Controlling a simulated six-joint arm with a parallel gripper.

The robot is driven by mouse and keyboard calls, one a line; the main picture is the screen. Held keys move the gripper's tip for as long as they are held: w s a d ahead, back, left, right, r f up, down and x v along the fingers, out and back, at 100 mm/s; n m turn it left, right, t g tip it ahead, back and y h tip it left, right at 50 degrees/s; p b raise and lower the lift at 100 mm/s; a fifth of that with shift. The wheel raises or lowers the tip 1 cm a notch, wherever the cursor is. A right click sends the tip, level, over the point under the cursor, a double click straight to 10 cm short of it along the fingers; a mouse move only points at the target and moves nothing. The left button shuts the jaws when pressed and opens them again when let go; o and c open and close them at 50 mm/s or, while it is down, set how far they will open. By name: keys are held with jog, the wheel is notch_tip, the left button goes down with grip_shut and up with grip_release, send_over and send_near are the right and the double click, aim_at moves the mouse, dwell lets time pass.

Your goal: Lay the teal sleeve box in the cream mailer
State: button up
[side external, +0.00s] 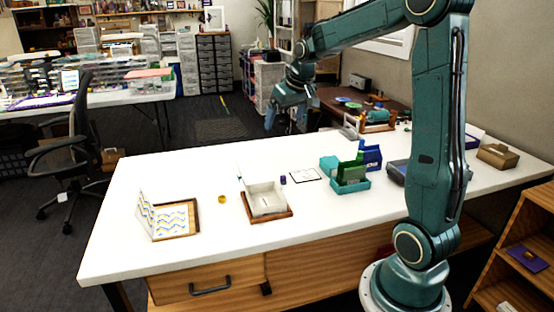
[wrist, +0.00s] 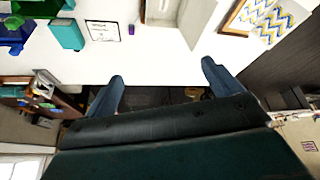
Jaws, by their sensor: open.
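The teal sleeve box (side external: 328,163) appears to be the small teal block at the back left of a group of green and blue boxes. It also shows in the wrist view (wrist: 67,35), at the upper left. The cream mailer (side external: 267,205) stands open with its lid raised, on a brown wooden tray (side external: 270,218) near the table's middle. Part of the mailer shows at the wrist view's top edge (wrist: 180,22). My gripper (side external: 286,125) is open and empty, raised near the table's far edge and apart from both. Its two fingers are spread in the wrist view (wrist: 162,72).
A teal open bin (side external: 351,187) with green boxes and a blue box (side external: 371,156) adjoins the teal block. A yellow roll (side external: 222,199), a purple jar (side external: 283,180), a framed card (side external: 305,174) and a patterned folder on a wooden tray (side external: 193,206) lie about.

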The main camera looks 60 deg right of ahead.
jog(key=w+d+f+m, duration=0.1)
jog(key=d+f, duration=0.3)
jog(key=d, duration=0.5)
jog(key=m+g+h, duration=0.1)
jog(key=m, duration=0.2)
send_near(332, 160)
jog(key=shift+w+d+f, duration=0.1)
jog(key=shift+w+f, duration=0.2)
jog(key=shift+f, duration=0.4)
jog(key=shift+x, duration=3.7)
jog(key=shift+f, duration=0.25)
jog(key=c, duration=1.2)
notch_tip(332, 160, up, 21)
jog(key=shift+f, duration=0.2)
